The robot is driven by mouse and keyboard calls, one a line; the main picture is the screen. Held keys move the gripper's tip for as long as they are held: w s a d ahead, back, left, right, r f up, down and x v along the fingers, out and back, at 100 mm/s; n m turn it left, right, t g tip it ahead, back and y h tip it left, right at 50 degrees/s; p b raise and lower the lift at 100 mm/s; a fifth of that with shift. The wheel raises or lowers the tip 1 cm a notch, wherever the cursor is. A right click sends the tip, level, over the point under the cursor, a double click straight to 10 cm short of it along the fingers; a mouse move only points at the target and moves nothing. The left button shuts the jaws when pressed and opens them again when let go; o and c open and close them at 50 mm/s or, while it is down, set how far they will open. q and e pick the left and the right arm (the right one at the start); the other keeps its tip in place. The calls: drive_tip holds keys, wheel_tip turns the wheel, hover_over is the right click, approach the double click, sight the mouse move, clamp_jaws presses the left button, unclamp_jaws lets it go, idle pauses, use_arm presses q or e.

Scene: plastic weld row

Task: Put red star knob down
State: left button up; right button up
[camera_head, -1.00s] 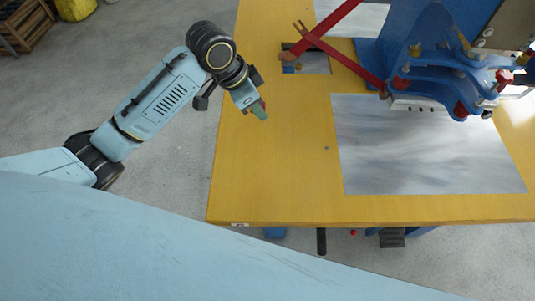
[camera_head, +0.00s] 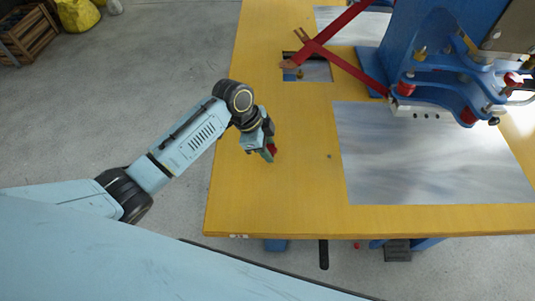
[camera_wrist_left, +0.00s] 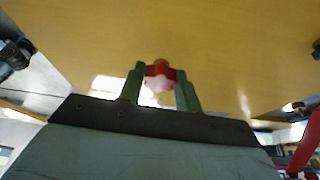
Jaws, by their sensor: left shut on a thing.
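The red star knob (camera_wrist_left: 160,74) is held between the two green fingers of my left gripper (camera_wrist_left: 161,88) in the left wrist view. The fingers touch it from both sides. In the head view my left gripper (camera_head: 268,152) is over the left part of the yellow table (camera_head: 285,195), with a bit of the red knob (camera_head: 272,148) showing at its fingertips. I cannot tell whether the knob touches the table top. My right gripper is not in view.
A grey metal plate (camera_head: 430,160) lies on the table to the right. A blue machine (camera_head: 440,70) with red levers (camera_head: 345,63) stands at the back right. The table's left front area is bare. A wooden crate (camera_head: 28,35) sits on the floor at the far left.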

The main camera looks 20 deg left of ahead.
use_arm(q)
wheel_tip(320, 180, down, 3)
drive_tip(key=shift+r+b, duration=0.1)
drive_tip(key=shift+b, duration=0.2)
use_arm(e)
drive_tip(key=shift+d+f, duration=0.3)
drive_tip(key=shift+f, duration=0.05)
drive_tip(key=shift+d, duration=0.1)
use_arm(q)
drive_tip(key=o, duration=0.9)
drive_tip(key=shift+f, duration=0.2)
drive_tip(key=shift+o, duration=0.2)
